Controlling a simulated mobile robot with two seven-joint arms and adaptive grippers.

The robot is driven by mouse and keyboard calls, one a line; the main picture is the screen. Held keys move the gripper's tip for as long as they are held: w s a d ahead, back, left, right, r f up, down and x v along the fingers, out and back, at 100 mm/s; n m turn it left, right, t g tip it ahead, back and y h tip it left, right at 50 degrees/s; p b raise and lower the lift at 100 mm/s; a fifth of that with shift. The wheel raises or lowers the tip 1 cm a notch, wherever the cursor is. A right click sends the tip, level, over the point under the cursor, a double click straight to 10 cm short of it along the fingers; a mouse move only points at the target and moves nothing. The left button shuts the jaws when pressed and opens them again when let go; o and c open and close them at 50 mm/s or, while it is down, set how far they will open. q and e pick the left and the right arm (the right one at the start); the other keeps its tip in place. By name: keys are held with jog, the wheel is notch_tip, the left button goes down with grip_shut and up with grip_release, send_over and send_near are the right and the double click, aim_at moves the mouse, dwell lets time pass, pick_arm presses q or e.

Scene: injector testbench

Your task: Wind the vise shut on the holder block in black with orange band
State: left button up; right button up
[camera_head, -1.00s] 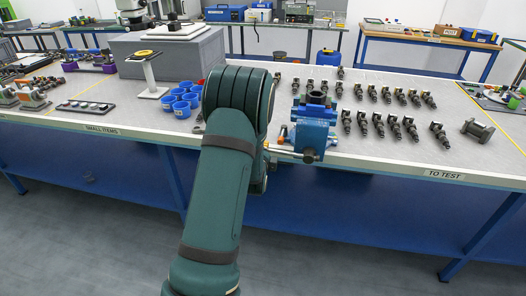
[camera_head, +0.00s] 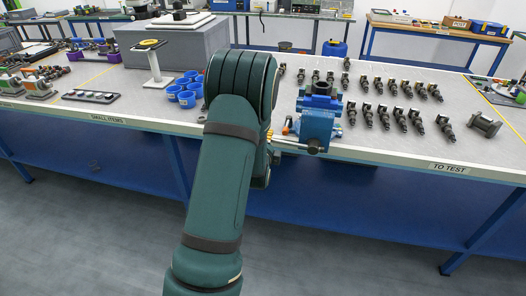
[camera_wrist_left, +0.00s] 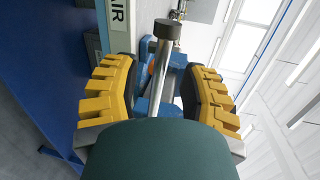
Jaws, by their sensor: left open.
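The blue vise (camera_head: 318,124) stands at the front edge of the table, right of my left arm. A dark round-topped piece (camera_head: 322,88) sits at its top; I cannot make out an orange band on it. The vise's metal handle bar (camera_head: 290,144) sticks out at its front. In the left wrist view, the handle bar (camera_wrist_left: 160,75), with a dark end knob, runs between the yellow fingers of my left gripper (camera_wrist_left: 160,68). The fingers are open, with gaps on both sides of the bar. In the head view my arm hides most of this gripper. My right gripper is not in view.
Several dark injectors (camera_head: 392,116) stand in rows right of the vise. Blue cups (camera_head: 187,98) and a white stand (camera_head: 155,70) are to the left. A grey cylindrical part (camera_head: 485,125) lies at the right. The table's front edge (camera_head: 380,158) runs below the vise.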

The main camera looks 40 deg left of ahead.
pick_arm(q)
jog(key=v, duration=1)
jog(key=shift+d, duration=0.15)
jog(key=shift+s, duration=0.1)
